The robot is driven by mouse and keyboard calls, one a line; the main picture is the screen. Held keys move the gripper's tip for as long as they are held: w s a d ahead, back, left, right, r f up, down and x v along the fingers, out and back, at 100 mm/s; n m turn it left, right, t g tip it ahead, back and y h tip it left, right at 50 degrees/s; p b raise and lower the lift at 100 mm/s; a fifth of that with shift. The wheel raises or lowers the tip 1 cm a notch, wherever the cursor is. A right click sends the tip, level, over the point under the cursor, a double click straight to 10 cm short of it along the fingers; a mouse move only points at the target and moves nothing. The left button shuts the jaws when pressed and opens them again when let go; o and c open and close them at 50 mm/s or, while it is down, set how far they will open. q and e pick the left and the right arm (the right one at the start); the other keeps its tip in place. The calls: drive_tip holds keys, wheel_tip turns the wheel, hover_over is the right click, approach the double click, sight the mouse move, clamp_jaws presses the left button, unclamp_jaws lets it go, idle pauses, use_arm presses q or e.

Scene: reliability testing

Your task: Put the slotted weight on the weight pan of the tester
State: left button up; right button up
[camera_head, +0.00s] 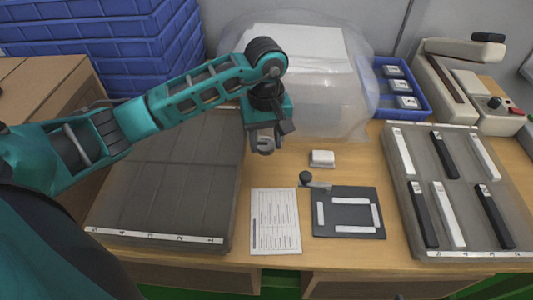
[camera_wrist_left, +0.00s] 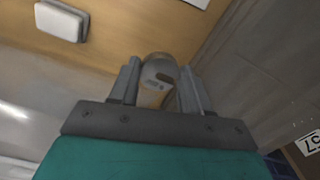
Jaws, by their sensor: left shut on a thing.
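My left gripper (camera_head: 265,133) hangs over the table's middle, jaws downward, shut on the slotted weight (camera_head: 264,145). The weight is a small grey metal disc with a slot. In the left wrist view the weight (camera_wrist_left: 157,72) sits between the two fingers (camera_wrist_left: 160,84), and its slot shows. A beige bench machine (camera_head: 455,85) with a black-tipped lever and a red button stands at the back right, apart from the gripper; it may be the tester. I cannot make out a weight pan for certain. My right gripper is not in view.
A white block (camera_head: 321,158) lies near the gripper. In front are a printed sheet (camera_head: 275,222) and a dark plate (camera_head: 349,226) with white strips and a black ball. A tray of bars (camera_head: 405,218) is right, a grey tray (camera_head: 160,205) left. A clear plastic bag (camera_head: 335,100) stands behind.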

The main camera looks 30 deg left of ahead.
sight(266, 164)
use_arm(q)
drive_tip(key=shift+f, duration=2.6)
drive_tip(key=shift+f+b, duration=0.2)
drive_tip(key=shift+b, duration=0.2)
drive_tip(key=o, duration=1.2)
